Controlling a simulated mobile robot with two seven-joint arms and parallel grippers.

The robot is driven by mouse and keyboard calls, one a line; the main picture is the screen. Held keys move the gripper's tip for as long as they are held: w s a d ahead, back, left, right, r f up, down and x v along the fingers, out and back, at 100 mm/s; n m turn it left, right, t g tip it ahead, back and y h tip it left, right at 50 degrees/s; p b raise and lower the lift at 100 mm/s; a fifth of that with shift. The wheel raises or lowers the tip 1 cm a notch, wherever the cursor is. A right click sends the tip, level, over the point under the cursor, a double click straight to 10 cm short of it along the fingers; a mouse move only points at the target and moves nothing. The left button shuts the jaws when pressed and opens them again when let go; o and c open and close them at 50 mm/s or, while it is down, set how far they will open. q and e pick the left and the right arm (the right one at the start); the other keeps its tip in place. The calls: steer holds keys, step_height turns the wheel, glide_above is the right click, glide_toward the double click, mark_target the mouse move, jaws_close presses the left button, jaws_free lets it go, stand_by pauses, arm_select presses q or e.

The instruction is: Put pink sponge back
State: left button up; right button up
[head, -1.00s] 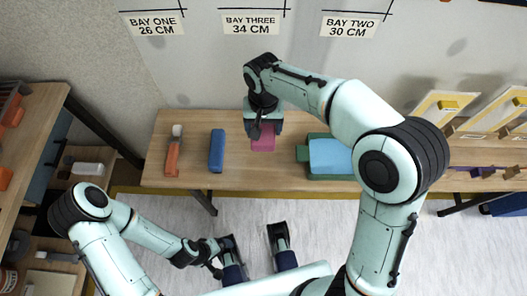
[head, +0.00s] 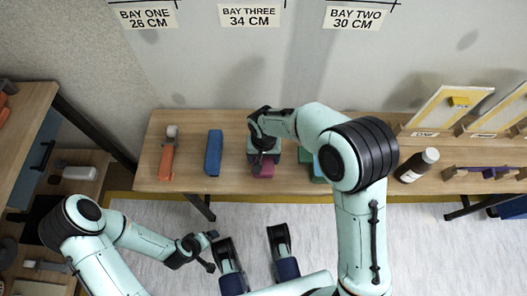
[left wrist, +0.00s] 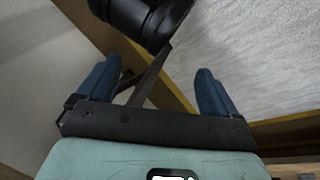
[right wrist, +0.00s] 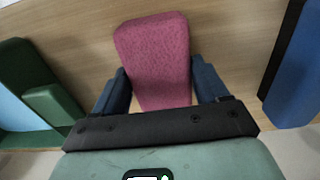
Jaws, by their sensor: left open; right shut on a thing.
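The pink sponge (head: 264,170) is at the table's middle in the head view, partly covered by my right gripper (head: 265,158). In the right wrist view the sponge (right wrist: 153,52) lies between the blue fingers of my right gripper (right wrist: 160,85), which is shut on it. I cannot tell whether it touches the wooden table (head: 235,180). My left gripper (head: 206,250) is low in front of the table, away from the sponge. In the left wrist view my left gripper (left wrist: 155,78) is open and empty, its fingers wide apart.
A blue block (head: 213,153) and an orange-handled tool (head: 168,155) lie left of the sponge. A green tray (right wrist: 28,75) with a light blue inside is beside it, mostly behind my right arm in the head view.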

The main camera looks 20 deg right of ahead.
steer(key=shift+s+f, duration=0.1)
steer(key=shift+f, duration=0.2)
steer(key=o, duration=1)
steer(key=shift+o, duration=0.4)
arm_select(q)
steer(key=shift+f, duration=0.15)
arm_select(e)
steer(key=shift+f+b, duration=0.15)
steer(key=shift+b, duration=0.15)
steer(key=shift+r, duration=0.35)
arm_select(q)
steer(key=s+d+r+g+p, duration=0.1)
steer(key=s+d+r+p, duration=0.1)
steer(key=s+r+p, duration=0.2)
steer(key=shift+s+d+r+g+h, duration=0.15)
steer(key=shift+s+d+g+h, duration=0.2)
steer(key=shift+s, duration=0.35)
arm_select(e)
step_height(320, 180, up, 13)
steer(key=shift+w+d, duration=0.15)
steer(key=shift+w, duration=0.1)
steer(key=shift+f, duration=0.15)
